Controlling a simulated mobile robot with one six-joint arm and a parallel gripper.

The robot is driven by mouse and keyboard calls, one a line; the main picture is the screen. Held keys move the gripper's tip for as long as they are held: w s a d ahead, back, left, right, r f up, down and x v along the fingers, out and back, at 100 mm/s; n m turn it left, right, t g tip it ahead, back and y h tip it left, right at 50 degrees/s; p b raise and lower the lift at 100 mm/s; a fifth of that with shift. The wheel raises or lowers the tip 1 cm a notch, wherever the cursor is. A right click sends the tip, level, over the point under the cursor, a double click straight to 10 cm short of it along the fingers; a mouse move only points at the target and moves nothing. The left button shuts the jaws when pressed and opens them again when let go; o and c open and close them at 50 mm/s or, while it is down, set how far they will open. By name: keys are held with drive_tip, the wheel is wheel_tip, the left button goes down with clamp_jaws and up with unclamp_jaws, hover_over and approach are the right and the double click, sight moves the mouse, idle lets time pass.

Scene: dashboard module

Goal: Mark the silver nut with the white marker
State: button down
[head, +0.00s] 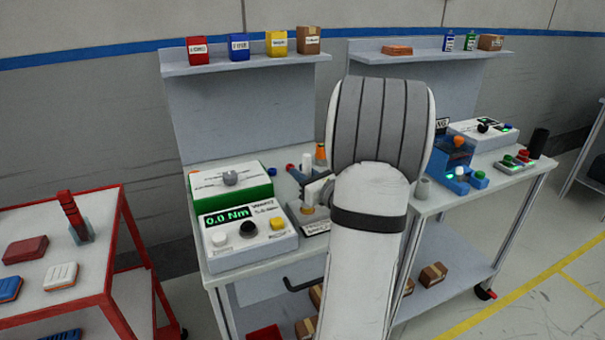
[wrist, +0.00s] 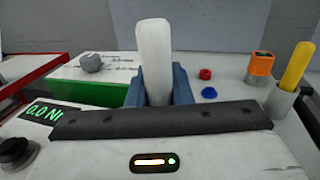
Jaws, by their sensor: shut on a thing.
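My gripper (wrist: 156,88) has blue-grey fingers shut on the white marker (wrist: 154,50), a pale rounded stick that stands upright between them in the wrist view. Its lower end is hidden by the fingers and the dark bar of my wrist. In the head view my arm covers much of the gripper, above the left bench. A small fixture with a label plate (head: 315,229) sits at the front of that bench, beside my arm. I cannot clearly make out the silver nut in either view.
A torque meter (head: 247,236) reading 0.0 Nm and a green-sided box (head: 231,187) stand left of the fixture. Red (wrist: 205,74) and blue (wrist: 209,93) caps lie behind. A yellow marker (wrist: 298,66) and orange block (wrist: 260,66) are right. A red cart (head: 110,228) stands left.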

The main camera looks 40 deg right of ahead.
sight(310, 161)
drive_tip(key=shift+f, duration=0.25)
idle(0.3)
drive_tip(key=shift+r, duration=0.1)
drive_tip(key=shift+r+p, duration=1.45)
drive_tip(key=shift+r, duration=1.05)
